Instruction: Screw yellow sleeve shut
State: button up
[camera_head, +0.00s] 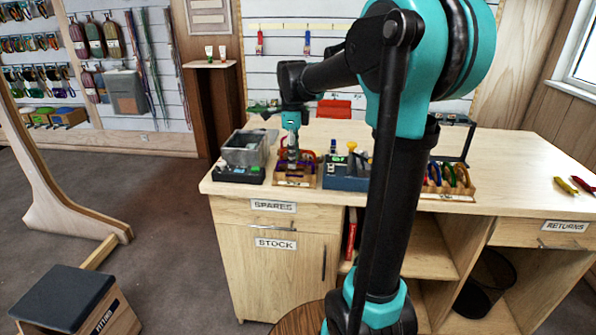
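My gripper (292,158) points down over a small wooden rack (295,181) near the counter's front edge. Purple and red carabiners (305,156) show around its fingers. The fingers are too small and too mixed with these to tell whether they are open, shut or touching anything. I cannot make out a yellow sleeve for certain. A small yellow knob-like part (352,146) stands above a blue-grey box (345,180), right of my gripper and apart from it. My arm hides the part of the counter farther right.
A grey bin on a dark base (243,151) stands left of the rack. Another rack of colored carabiners (447,180) is right of my arm. Yellow and red tools (567,186) lie at the right end. The counter (520,165) is bare between these.

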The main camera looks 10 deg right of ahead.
jog(key=shift+s+a, duration=0.25)
jog(key=shift+s, duration=0.4)
jog(key=shift+f, duration=1.45)
jog(key=shift+w, duration=0.1)
jog(key=shift+w+d, duration=0.25)
jog(key=shift+w, duration=0.35)
jog(key=shift+r, duration=5.05)
